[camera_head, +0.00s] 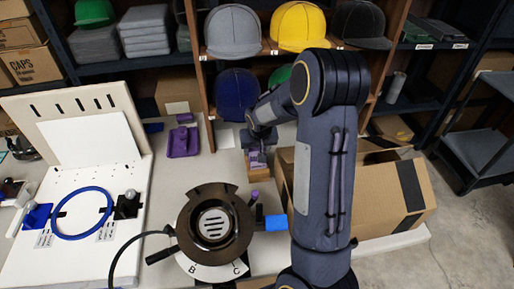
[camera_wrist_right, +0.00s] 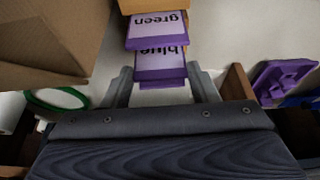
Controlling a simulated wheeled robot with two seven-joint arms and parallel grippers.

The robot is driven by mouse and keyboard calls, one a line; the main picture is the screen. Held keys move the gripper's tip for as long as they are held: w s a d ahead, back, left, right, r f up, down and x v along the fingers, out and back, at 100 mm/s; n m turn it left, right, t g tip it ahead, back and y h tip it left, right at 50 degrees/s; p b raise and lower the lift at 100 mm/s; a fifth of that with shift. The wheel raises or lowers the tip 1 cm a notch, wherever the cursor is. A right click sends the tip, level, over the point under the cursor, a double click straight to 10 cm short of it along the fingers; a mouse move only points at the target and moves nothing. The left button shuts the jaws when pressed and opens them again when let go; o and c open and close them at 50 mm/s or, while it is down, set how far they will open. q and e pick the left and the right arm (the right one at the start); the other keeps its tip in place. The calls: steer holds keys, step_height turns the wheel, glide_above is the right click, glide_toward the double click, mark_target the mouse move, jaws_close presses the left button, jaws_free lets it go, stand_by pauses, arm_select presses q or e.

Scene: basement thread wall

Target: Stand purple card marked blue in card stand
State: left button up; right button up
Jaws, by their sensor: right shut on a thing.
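The purple card marked blue (camera_wrist_right: 160,65) is between the fingers of my right gripper (camera_wrist_right: 163,85), its white face reading upside down in the right wrist view. The gripper is shut on it. In the head view my right gripper (camera_head: 259,146) is small and partly hidden by its own wrist, above the table. A second purple card marked green (camera_wrist_right: 158,28) is just beyond the blue one, by a tan wooden block (camera_wrist_right: 155,6). This block, which looks like the card stand, also shows in the head view (camera_head: 257,173). Whether the blue card touches it is unclear. My left gripper is out of view.
A purple holder (camera_head: 183,142) lies left of the block. A dark round device (camera_head: 215,225) with lettered sectors and a blue block (camera_head: 276,222) are nearer. An open cardboard box (camera_head: 385,205) stands right, behind my arm. Caps (camera_head: 300,27) fill shelves behind. A white board with a blue hoop (camera_head: 83,188) is left.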

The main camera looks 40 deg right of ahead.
steer(key=shift+f, duration=0.3)
steer(key=o, duration=0.8)
steer(key=shift+r, duration=0.1)
steer(key=v, duration=0.7)
steer(key=shift+r, duration=0.4)
steer(key=shift+s+a, duration=0.1)
